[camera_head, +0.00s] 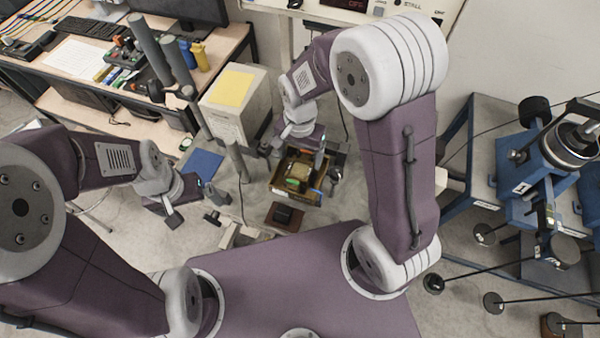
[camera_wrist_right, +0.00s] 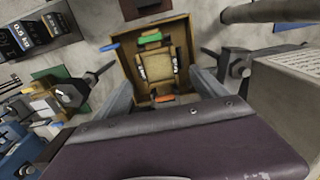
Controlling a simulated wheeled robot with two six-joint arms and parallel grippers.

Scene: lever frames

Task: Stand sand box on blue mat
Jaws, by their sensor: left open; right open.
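A tan box, which looks like the sand box (camera_wrist_right: 157,67), sits inside an open wooden tray (camera_wrist_right: 131,72) in the right wrist view. In the head view the tray (camera_head: 283,192) is partly hidden by my right gripper. My right gripper (camera_head: 300,158) is open above the tray, and I cannot tell whether it touches the box. My left gripper (camera_head: 194,208) is open and empty, just below the blue mat in the picture.
Small green, blue and orange pieces sit around the tan box. A dark brown block (camera_head: 284,216) lies below the tray. A pale cabinet with a yellow sheet (camera_head: 232,88) stands behind the mat. Blue-framed equipment (camera_head: 540,170) stands at the right, a desk (camera_head: 130,75) at upper left.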

